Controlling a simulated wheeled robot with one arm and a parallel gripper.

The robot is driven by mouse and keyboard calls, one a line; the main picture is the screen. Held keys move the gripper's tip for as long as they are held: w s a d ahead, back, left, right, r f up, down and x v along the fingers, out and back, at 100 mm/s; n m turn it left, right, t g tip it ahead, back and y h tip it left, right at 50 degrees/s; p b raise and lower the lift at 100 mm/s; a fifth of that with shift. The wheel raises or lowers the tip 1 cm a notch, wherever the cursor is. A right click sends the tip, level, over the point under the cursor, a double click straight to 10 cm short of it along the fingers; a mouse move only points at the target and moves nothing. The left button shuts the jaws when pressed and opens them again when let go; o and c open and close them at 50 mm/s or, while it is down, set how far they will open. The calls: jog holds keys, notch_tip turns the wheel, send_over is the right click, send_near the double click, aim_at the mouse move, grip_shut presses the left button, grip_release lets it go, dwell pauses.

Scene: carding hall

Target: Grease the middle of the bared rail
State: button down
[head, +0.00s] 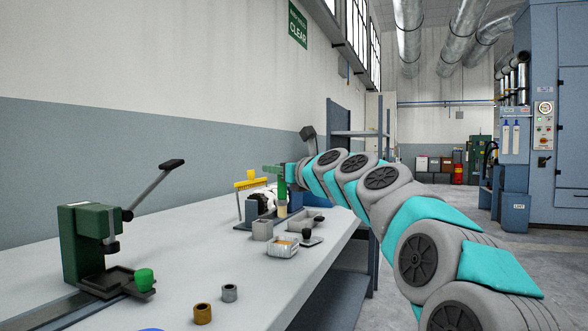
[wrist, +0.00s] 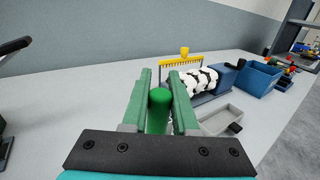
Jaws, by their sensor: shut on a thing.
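My gripper (head: 281,172) is shut on a green-handled tool (wrist: 159,104), whose round green end shows between the fingers in the wrist view. In the head view a pale, brush-like part (head: 282,208) hangs below the gripper, close to the roller unit. A dark rail-like strip (head: 48,313) with a lighter band runs along the bench at the lower left, by the green press. I cannot tell whether it is the bared rail. A pale tub (head: 282,250) with tan contents stands on the bench; I cannot tell whether this is grease.
The green lever press (head: 88,240) is at left. A grey box (head: 262,230), a brass ring (head: 203,313) and a grey ring (head: 229,293) stand on the bench.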

jog(key=shift+f+b, duration=2.85)
jog(key=shift+b, duration=0.8)
jog(key=shift+f, duration=0.55)
jog(key=shift+f, duration=0.15)
dwell(0.7)
notch_tip(320, 180, up, 7)
jog(key=p, duration=0.9)
jog(key=shift+p, duration=0.3)
jog(key=shift+d, duration=0.1)
dwell(0.5)
